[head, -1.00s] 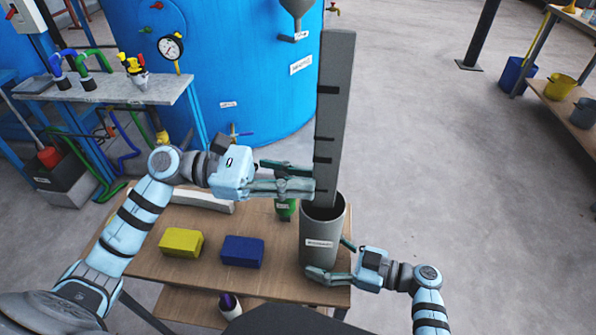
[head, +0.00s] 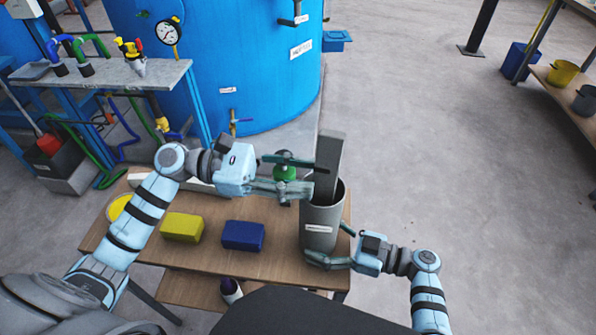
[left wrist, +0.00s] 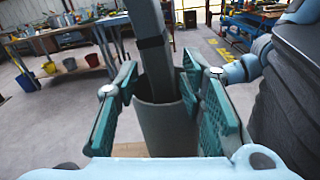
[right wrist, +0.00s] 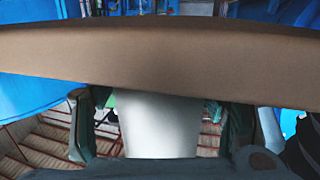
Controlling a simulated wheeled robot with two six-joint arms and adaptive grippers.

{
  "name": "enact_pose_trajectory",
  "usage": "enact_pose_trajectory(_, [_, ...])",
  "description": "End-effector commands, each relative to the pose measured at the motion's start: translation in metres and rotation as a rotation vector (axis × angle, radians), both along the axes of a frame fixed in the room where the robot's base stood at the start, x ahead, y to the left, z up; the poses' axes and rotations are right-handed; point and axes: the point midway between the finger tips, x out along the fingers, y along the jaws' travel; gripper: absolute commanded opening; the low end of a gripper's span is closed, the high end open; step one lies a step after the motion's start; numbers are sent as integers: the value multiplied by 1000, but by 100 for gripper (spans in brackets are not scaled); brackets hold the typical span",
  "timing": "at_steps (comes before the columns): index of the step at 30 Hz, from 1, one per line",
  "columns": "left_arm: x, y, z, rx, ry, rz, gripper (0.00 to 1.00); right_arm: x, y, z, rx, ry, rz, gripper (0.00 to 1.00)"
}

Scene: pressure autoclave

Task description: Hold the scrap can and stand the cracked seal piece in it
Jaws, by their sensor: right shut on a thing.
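The grey scrap can (head: 318,240) stands at the right end of the table, with a pale label on its front. The long grey seal piece (head: 328,150) stands in the can, nearly upright; its lower part is hidden inside, and its top rises above the rim. My left gripper (head: 316,180) is open at the rim. In the left wrist view its fingers (left wrist: 160,100) are spread either side of the seal piece (left wrist: 151,60) and can (left wrist: 165,135). My right gripper (head: 330,247) is shut on the can's side, low down; the can also fills its jaws in the right wrist view (right wrist: 160,125).
A yellow block (head: 181,227) and a blue block (head: 243,235) lie on the wooden table (head: 190,258) left of the can. A green object (head: 286,172) is partly behind my left gripper.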

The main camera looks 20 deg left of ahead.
Motion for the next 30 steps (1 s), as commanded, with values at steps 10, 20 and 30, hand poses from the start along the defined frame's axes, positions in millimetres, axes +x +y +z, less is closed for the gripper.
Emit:
enact_pose_trajectory(10, [-2, 4, -3, 8, 4, -2, 42, 0, 0, -1, -1, 3, 0, 52])
enact_pose_trajectory(20, [-21, 80, -2, 11, 9, 1, 42, 0, -1, -2, -3, 4, 0, 52])
enact_pose_trajectory(30, [-31, 117, 2, 0, -1, -1, 42, 0, 0, -2, -4, 4, 0, 51])
